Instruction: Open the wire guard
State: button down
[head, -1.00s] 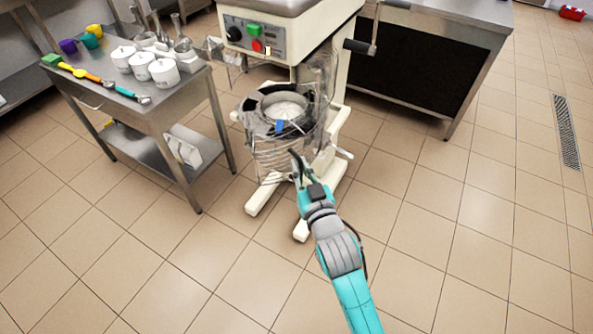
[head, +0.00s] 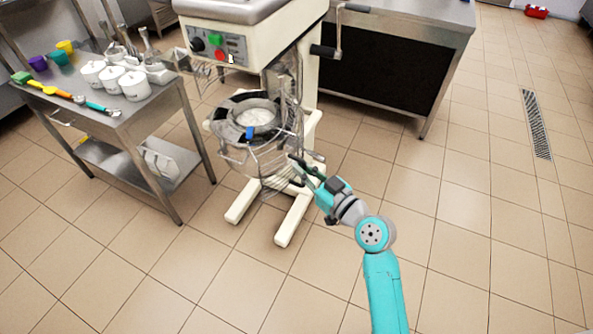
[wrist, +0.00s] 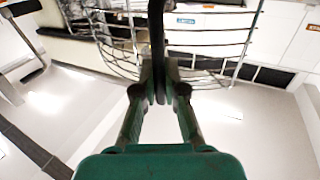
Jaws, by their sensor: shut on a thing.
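The wire guard (head: 268,160) is a curved cage of thin metal bars at the front and right of the mixer's bowl (head: 252,117). It also shows in the wrist view (wrist: 212,42), its bars curving across the top. My gripper (head: 300,166) is at the guard's right front side. In the wrist view the fingers (wrist: 160,88) are closed around a dark upright bar (wrist: 157,28) in front of the guard's wires. How that bar joins the guard is hidden.
The mixer (head: 245,25) has a control panel (head: 218,47) above the bowl and pale feet (head: 293,220) on the floor. A steel table (head: 135,122) with white pots stands left. A steel counter (head: 400,60) stands behind right. The tiled floor in front is clear.

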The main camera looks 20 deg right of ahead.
jog(key=shift+s+d+f+n+g+y, duration=0.15)
jog(key=shift+d+n+y, duration=0.3)
jog(key=shift+d, duration=0.5)
jog(key=shift+s+d+r+n+g+y, duration=0.1)
jog(key=shift+d+n+g+y, duration=0.15)
jog(key=shift+d+y, duration=0.5)
jog(key=shift+d, duration=0.2)
jog(key=c, duration=1.2)
grip_release()
jog(key=v, duration=1.2)
jog(key=shift+a, duration=0.1)
